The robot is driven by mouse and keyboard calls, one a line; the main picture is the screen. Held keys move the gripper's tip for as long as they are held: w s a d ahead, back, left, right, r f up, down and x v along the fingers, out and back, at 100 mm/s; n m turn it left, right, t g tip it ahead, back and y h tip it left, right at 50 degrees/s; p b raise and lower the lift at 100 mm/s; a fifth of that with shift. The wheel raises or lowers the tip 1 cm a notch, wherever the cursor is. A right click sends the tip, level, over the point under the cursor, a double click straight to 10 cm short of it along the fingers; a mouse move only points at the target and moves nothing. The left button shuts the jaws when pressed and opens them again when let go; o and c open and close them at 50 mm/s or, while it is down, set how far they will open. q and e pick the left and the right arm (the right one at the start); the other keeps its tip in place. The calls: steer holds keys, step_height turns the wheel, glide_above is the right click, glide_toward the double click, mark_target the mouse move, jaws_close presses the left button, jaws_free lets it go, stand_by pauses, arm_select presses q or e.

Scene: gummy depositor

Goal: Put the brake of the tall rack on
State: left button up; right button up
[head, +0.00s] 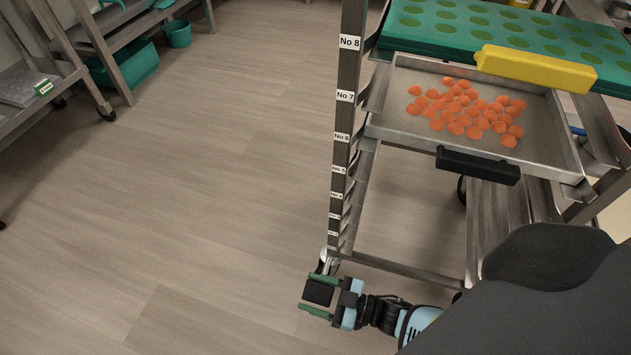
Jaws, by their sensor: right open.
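The tall rack (345,120) stands on the right, a steel frame with level labels down its post. At the foot of its near left post is a caster (325,262), mostly hidden. My right gripper (317,295) is down low at this foot, its two green fingers apart. A flat black pad (318,292) shows between the fingers; it may be the brake pedal. I cannot tell whether the fingers touch it, nor which way the brake is set. My left gripper is not in view.
The rack carries a tray (400,128) of orange gummies with a black handle, and above it a green mould sheet (420,35) with a yellow handle (535,68). Steel shelving with green bins (138,66) stands at upper left. The floor (190,180) between is clear.

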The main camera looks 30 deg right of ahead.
steer(key=shift+s+d+f, duration=0.1)
steer(key=shift+d+f, duration=0.35)
steer(key=shift+f, duration=0.1)
steer(key=shift+s+d, duration=0.3)
steer(key=shift+s, duration=0.05)
steer(key=p+v, duration=0.1)
steer(key=v, duration=0.5)
steer(key=shift+s+r+p, duration=0.25)
steer(key=shift+r+p, duration=0.05)
steer(key=shift+r, duration=0.15)
steer(key=shift+a+r, duration=0.1)
steer(key=shift+a, duration=0.05)
